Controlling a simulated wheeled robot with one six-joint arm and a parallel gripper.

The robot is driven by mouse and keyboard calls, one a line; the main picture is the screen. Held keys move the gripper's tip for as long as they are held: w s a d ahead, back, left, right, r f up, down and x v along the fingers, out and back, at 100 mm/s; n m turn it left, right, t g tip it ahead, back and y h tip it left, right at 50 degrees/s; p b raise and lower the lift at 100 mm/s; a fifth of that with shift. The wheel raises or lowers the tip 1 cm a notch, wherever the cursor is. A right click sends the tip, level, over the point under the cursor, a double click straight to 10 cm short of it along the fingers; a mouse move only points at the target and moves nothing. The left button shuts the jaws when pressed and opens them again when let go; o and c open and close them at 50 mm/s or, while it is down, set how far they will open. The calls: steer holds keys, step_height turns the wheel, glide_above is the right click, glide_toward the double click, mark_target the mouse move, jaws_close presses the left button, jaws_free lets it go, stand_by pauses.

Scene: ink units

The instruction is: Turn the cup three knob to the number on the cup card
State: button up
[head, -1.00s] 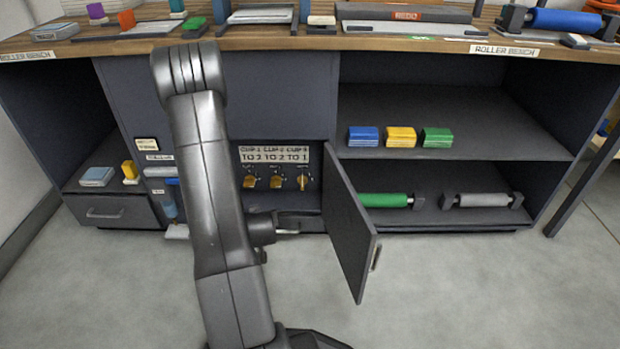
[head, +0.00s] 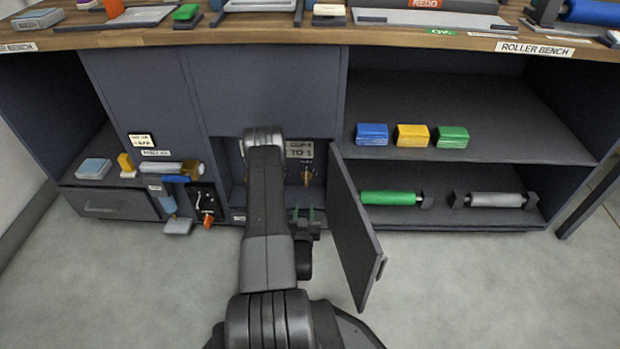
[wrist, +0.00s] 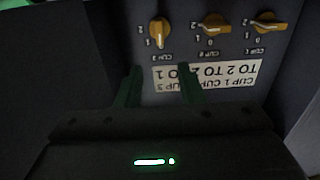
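The cup three knob (wrist: 160,32) is yellow, the leftmost of three in the upside-down wrist view, its handle upright in the picture. It also shows in the head view (head: 306,176). The cup two knob (wrist: 213,27) and cup one knob (wrist: 266,23) have handles lying nearly sideways. The white cup card (wrist: 222,80) reads cup 1 to 2, cup 2 to 2, cup 3 to 1; my arm hides part of it in the head view. My gripper (wrist: 160,68) is open and empty, its fingertips apart and short of the cup three knob. It also shows in the head view (head: 303,213).
The open cabinet door (head: 356,235) stands just right of my gripper. Left are a panel with a red-tipped lever (head: 207,217) and a drawer (head: 105,204). Right shelves hold coloured blocks (head: 411,135) and a green roller (head: 388,198). The floor in front is clear.

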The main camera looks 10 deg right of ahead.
mark_target(306, 181)
steer(key=b+x, duration=0.4)
steer(key=x, duration=0.9)
steer(key=shift+w+d, duration=0.1)
steer(key=shift+w, duration=0.25)
jaws_close()
